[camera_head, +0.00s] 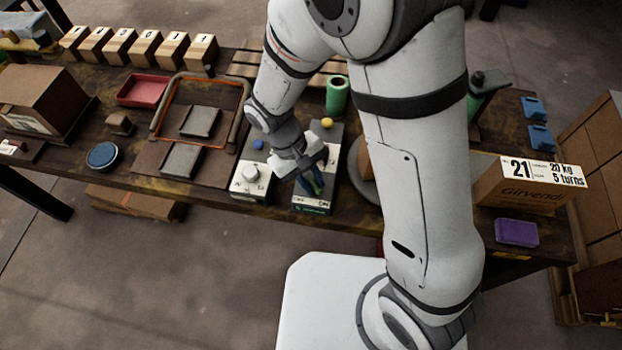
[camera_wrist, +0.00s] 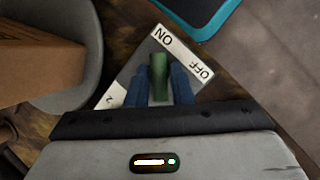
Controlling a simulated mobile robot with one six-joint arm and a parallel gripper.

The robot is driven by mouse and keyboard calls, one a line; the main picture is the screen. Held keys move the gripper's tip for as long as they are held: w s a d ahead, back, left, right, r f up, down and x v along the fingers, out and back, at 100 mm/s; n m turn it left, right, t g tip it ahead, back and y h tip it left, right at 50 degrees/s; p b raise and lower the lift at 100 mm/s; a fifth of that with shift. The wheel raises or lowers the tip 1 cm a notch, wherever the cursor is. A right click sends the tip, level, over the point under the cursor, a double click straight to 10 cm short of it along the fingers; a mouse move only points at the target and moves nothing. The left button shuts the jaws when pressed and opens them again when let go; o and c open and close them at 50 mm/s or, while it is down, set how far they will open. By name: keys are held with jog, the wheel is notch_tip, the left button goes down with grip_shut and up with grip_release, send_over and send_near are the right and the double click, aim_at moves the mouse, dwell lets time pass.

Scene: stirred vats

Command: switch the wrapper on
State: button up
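A grey switch box (camera_head: 324,152) with OFF and ON printed along its front edge stands at the table's front, partly behind my arm. A yellow button or lamp (camera_head: 327,123) is at its back. My gripper (camera_head: 312,184) is down at this box. In the wrist view a green lever (camera_wrist: 159,75) stands between my two blue fingers, which look closed against its sides. The ON label (camera_wrist: 165,37) is just beyond the lever's tip, and the OFF label (camera_wrist: 201,72) is to its right. The lever's base is hidden.
A box with a white knob (camera_head: 251,174) stands close on the left. A round turntable (camera_head: 359,178), mostly hidden by my arm, is close on the right. A carton (camera_head: 510,192) with a "21, 20 kg, 5 turns" sign and a purple block (camera_head: 516,233) are farther right.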

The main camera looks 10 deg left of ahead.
jog(key=shift+o, duration=0.5)
jog(key=shift+r, duration=0.1)
jog(key=v, duration=0.7)
jog(key=shift+r, duration=0.3)
jog(key=shift+a, duration=0.15)
jog(key=s+d+r+m+t+y, duration=0.1)
jog(key=d+r+m, duration=0.1)
jog(key=d+r, duration=0.2)
jog(key=s+d+r+m+t+y+p, duration=0.1)
jog(key=d+r, duration=0.4)
jog(key=d, duration=0.6)
jog(key=d+r+m+t+y, duration=0.2)
jog(key=d+r+m, duration=0.2)
jog(key=d, duration=0.3)
jog(key=shift+s+d+r+m+t+y, duration=0.25)
jog(key=shift+s+r+m+t+y, duration=0.05)
jog(key=shift+s+m, duration=0.1)
